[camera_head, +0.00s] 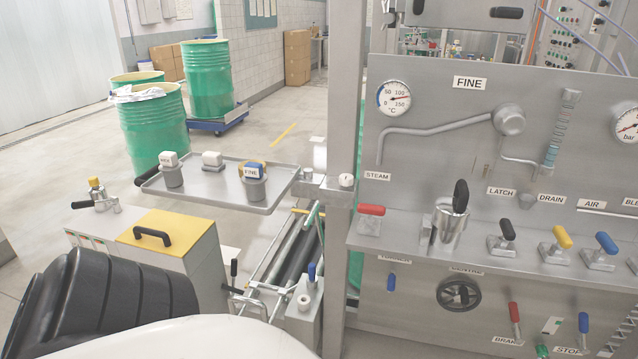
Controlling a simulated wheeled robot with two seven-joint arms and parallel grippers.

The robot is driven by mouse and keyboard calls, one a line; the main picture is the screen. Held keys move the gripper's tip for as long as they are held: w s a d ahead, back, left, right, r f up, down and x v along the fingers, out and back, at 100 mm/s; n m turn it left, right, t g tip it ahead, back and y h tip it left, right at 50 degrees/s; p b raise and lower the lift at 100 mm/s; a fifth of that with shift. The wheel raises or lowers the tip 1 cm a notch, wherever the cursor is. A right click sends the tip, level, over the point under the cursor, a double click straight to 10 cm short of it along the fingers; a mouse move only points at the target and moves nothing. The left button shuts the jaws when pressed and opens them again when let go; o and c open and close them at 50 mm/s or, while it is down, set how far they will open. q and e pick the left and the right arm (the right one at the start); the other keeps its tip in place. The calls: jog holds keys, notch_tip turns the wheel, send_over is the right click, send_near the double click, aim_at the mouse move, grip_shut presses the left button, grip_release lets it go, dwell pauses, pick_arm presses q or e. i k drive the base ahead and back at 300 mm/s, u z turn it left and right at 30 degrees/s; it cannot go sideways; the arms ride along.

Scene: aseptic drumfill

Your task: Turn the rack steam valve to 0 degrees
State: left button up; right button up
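The rack's steel panel (440,160) fills the right side. Its STEAM label (377,176) sits at the panel's lower left. Below the label, on the ledge, is a valve with a red lever handle (371,210) on a small metal base. The red handle lies roughly level across the picture; I cannot read its angle. Neither of my grippers is visible. A black ribbed part and a white part of my own body fill the lower left, apart from the valve in the picture.
Right of the red handle stand a metal jug (450,225) and black (507,229), yellow (562,237) and blue (606,242) valve handles. A handwheel (459,293) is below. A tray (220,186) with cups extends left of the rack post. Green drums (208,85) stand behind.

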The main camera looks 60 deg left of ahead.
aim_at(370, 209)
jog(key=u, duration=0.05)
jog(key=k, duration=0.1)
jog(key=u, duration=1.35)
